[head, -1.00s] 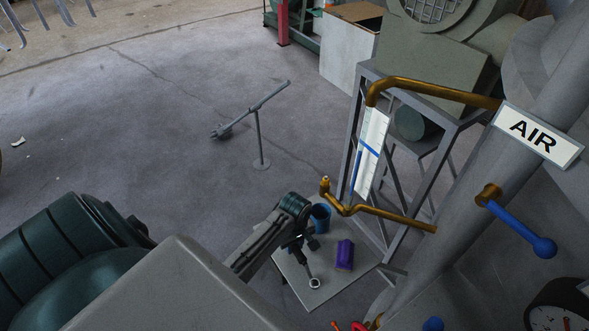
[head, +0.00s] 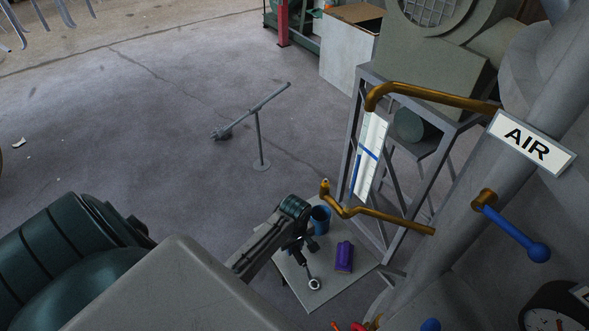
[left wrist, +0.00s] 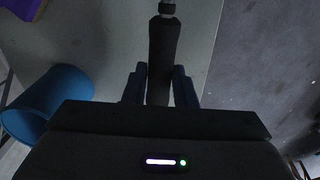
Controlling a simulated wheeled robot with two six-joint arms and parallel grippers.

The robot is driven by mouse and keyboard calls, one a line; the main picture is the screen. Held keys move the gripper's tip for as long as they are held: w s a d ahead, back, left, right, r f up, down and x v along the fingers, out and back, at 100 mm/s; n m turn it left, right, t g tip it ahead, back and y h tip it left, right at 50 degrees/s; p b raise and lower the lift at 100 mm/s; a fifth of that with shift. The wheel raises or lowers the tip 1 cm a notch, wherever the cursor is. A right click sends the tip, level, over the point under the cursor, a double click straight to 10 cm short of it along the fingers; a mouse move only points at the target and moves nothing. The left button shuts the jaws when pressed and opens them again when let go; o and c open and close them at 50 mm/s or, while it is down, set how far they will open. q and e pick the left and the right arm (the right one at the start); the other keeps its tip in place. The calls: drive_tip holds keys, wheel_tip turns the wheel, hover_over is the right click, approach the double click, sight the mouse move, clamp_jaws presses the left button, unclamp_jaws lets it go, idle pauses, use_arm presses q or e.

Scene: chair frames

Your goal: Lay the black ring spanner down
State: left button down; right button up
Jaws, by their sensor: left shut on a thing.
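The black ring spanner (head: 309,270) is in my left gripper (head: 301,246), over the small grey table (head: 304,297) in the head view. Its pale ring end (head: 314,284) points toward the table's front corner. In the left wrist view the spanner's dark handle (left wrist: 163,60) runs up between the two fingers of my left gripper (left wrist: 161,88), which are shut on it. The table top (left wrist: 110,45) shows behind it. I cannot tell whether the spanner touches the table. My right gripper is not in view.
A blue cup (head: 320,219) stands at the table's back, and it also shows in the left wrist view (left wrist: 62,92). A brass pipe (head: 385,220) and a metal frame (head: 405,222) stand close behind. The table's front is clear.

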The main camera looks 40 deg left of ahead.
use_arm(q)
drive_tip(key=shift+p, duration=0.3)
drive_tip(key=shift+f, duration=0.15)
idle(0.6)
drive_tip(key=c, duration=0.8)
unclamp_jaws()
drive_tip(key=shift+o, duration=0.2)
drive_tip(key=shift+r, duration=1.5)
